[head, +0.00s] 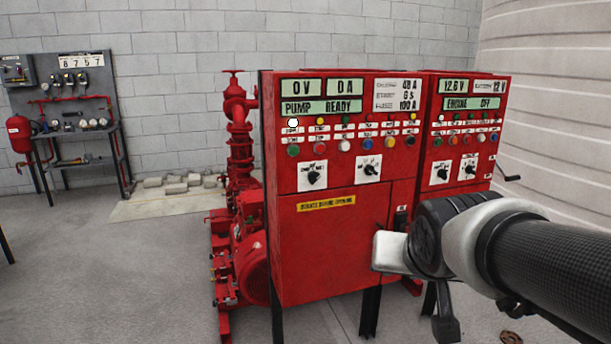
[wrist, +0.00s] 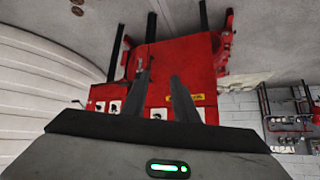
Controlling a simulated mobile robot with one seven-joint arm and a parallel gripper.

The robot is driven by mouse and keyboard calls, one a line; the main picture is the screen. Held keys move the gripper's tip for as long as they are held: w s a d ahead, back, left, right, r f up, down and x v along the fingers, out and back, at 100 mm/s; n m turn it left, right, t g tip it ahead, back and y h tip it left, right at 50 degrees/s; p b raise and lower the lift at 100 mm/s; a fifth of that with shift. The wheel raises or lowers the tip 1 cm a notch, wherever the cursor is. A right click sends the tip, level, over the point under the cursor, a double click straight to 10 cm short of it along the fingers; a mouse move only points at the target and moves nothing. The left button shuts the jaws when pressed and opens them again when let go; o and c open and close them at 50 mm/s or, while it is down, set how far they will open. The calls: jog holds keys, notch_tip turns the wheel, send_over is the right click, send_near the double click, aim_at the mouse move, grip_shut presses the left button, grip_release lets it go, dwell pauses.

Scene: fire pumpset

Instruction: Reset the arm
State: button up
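My arm (head: 540,262) reaches in from the right edge of the head view, its dark and white wrist part in front of the red control cabinets. My gripper (wrist: 162,77) shows in the wrist view, with two dark fingers apart and nothing between them. Behind the fingers the red cabinets (wrist: 185,75) appear upside down. In the head view I cannot clearly make out the fingers. The left cabinet (head: 330,250) reads "PUMP READY" with a white lamp lit; the right cabinet (head: 460,190) reads "ENGINE OFF". My arm hides part of the right cabinet's lower front.
A red pump (head: 252,262) with upright piping stands left of the cabinets. A gauge panel (head: 75,100) with a red tank (head: 20,134) stands by the back wall. A large pale ribbed tank (head: 550,110) is at right. The floor at left is mostly clear.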

jog(key=s+a+f+n+g+y, duration=0.1)
jog(key=s+a+f+n+g, duration=0.15)
jog(key=s, duration=1.15)
notch_tip(320, 180, up, 20)
jog(key=p, duration=2)
jog(key=shift+w+d+r+g, duration=0.15)
jog(key=shift+w+g, duration=0.2)
jog(key=shift+g, duration=0.1)
